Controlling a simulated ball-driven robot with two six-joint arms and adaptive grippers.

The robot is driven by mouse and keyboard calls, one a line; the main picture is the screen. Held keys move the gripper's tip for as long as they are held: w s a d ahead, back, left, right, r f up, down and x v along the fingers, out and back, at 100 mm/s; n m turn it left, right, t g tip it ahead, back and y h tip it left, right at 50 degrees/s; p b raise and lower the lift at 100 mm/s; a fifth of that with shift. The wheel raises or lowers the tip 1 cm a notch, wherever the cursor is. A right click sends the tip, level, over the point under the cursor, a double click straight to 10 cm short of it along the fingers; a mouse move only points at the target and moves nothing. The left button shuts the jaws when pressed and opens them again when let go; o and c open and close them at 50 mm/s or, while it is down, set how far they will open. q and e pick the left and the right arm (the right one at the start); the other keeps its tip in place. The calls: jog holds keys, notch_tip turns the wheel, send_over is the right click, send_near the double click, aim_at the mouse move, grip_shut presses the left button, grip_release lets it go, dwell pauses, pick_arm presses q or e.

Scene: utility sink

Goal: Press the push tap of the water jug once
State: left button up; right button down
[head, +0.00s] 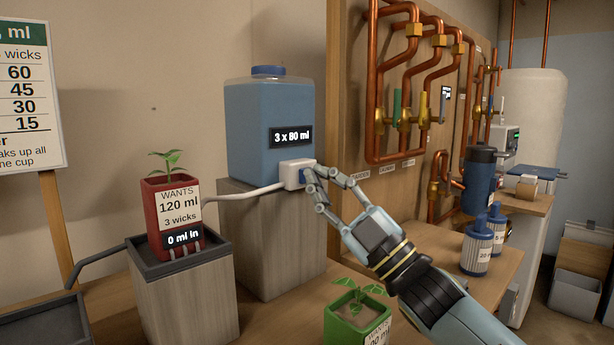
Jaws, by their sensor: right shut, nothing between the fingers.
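The water jug (258,120) is a blue tank with a dark blue cap and a black label reading "3 x 80 ml". It stands on a grey wooden block (270,240). Its push tap (295,174) is a white housing low on the front, with a small blue part at its right side. A white hose runs left from the tap. My right gripper (312,188) is shut and empty, with its fingertips at the tap's right side by the blue part. I cannot tell whether they touch it. My left gripper is not in view.
A red pot (172,215) labelled "120 ml", "3 wicks", "0 ml in" stands on a tray-topped block at left. A green pot (358,322) sits below my right arm. Copper pipes (410,80) and blue bottles (478,245) stand at right.

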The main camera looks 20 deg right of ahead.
jog(key=shift+w, duration=0.15)
jog(key=shift+w+a, duration=0.15)
jog(key=shift+w, duration=0.1)
jog(key=shift+w+a, duration=0.1)
jog(key=shift+w, duration=0.25)
dwell(0.8)
jog(key=shift+s, duration=0.15)
jog(key=shift+s+d, duration=0.25)
jog(key=shift+s, duration=0.35)
jog(key=s, duration=0.1)
jog(key=s+d, duration=0.1)
jog(key=s, duration=0.1)
jog(key=s+p, duration=0.1)
jog(key=shift+s+d, duration=0.35)
dwell(0.9)
